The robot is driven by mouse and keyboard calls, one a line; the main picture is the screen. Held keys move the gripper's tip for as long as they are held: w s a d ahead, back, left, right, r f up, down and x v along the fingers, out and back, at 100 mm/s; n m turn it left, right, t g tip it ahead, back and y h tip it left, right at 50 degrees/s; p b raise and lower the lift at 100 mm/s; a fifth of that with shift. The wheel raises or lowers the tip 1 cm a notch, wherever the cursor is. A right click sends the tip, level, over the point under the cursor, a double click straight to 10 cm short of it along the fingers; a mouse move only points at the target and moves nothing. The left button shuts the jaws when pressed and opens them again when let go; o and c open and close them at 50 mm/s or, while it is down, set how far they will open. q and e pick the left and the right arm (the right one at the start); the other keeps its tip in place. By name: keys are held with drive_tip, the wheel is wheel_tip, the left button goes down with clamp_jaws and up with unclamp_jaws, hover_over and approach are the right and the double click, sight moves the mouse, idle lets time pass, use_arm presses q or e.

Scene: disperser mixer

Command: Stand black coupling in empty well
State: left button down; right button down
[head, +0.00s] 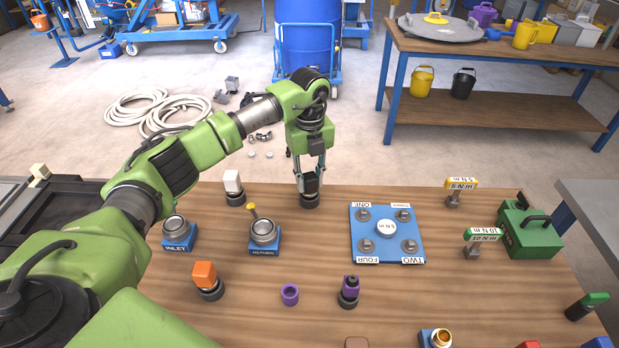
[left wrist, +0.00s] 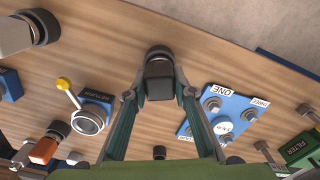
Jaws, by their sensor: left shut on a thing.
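The black coupling (head: 310,185) is a dark block at the far edge of the wooden table. My left gripper (head: 309,176) points down from above with its fingers shut on its sides. In the left wrist view the black coupling (left wrist: 159,82) sits between the fingertips (left wrist: 160,94), in line with a dark round base (left wrist: 158,53). The base also shows directly below it in the head view (head: 310,201). I cannot tell whether the block is seated in this base or just above it. No clearly empty well can be made out. My right gripper is not in view.
A white block (head: 233,181) and an orange block (head: 205,273) stand on similar dark bases. The blue INLET (head: 178,237) and RETURN (head: 264,240) fittings are at left, and a blue numbered plate (head: 388,234) at right. A purple ring (head: 290,294) and purple-topped part (head: 350,287) are nearer.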

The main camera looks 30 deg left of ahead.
use_arm(q)
drive_tip(key=c, duration=1.7)
unclamp_jaws()
drive_tip(key=shift+r, duration=0.3)
wheel_tip(320, 180, up, 12)
drive_tip(key=b, duration=0.1)
drive_tip(key=shift+f+b, duration=0.15)
drive_tip(key=shift+b, duration=0.2)
